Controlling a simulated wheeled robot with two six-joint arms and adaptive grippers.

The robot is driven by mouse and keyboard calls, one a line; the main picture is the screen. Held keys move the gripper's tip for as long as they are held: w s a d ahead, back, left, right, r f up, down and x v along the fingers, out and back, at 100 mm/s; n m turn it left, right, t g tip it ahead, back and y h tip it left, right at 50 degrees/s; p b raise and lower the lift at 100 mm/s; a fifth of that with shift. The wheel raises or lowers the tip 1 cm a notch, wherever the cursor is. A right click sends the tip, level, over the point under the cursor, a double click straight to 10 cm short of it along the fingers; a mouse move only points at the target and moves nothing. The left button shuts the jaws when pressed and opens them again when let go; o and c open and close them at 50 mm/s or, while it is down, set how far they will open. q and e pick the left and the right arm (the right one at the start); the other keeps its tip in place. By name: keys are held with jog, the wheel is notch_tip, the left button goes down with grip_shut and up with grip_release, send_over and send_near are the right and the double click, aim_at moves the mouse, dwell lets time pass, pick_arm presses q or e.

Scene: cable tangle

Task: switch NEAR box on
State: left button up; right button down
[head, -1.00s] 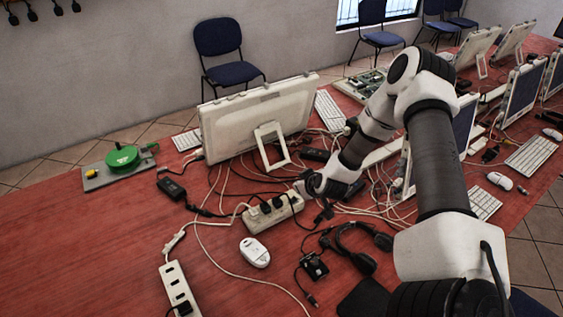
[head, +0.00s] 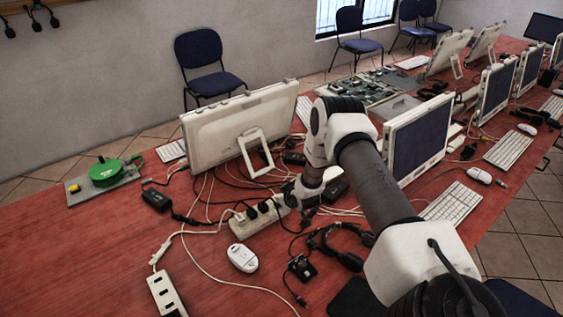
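Two white power strips lie on the red table. I cannot make out the state of a switch on either. My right gripper (head: 292,196) is low at the farther strip's right end and partly covers that end. Whether it touches is unclear, and its fingers are too small to read. My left gripper is not in view.
Tangled cables, a black adapter (head: 156,200), a white mouse (head: 242,255) and a headset (head: 338,246) surround the strips. A white-backed monitor (head: 235,125) stands behind. A green round device (head: 106,172) sits at far left. The table's left front is clear.

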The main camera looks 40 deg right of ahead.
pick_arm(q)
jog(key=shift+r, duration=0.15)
pick_arm(e)
jog(key=shift+d+f, duration=0.1)
jog(key=shift+f, duration=0.35)
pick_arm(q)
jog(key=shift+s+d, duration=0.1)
pick_arm(e)
jog(key=shift+d+f, duration=0.1)
jog(key=shift+f, duration=0.1)
jog(key=shift+s, duration=0.1)
